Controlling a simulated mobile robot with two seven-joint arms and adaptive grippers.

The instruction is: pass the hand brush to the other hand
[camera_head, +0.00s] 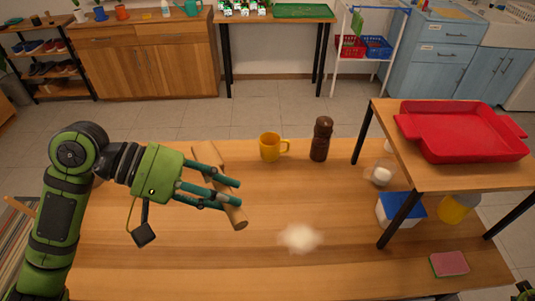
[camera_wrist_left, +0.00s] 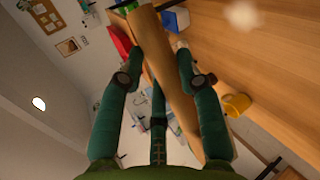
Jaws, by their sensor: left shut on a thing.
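My left gripper (camera_head: 226,192) is above the left part of the wooden table, its teal fingers closed around a long tan wooden piece (camera_head: 208,158). This piece appears to be the hand brush; I cannot make out bristles on it. It slants from upper left to lower right, with its rounded end (camera_head: 236,217) past the fingers. In the left wrist view the same piece (camera_wrist_left: 168,75) runs lengthwise between the fingers (camera_wrist_left: 160,75).
A blurry white patch (camera_head: 300,237) shows on the table (camera_head: 190,265). A yellow mug (camera_head: 270,147) and a dark brown mill (camera_head: 321,139) stand at the back. At right, a raised shelf (camera_head: 450,178) carries a red tray (camera_head: 465,135). A pink sponge (camera_head: 449,264) lies at front right.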

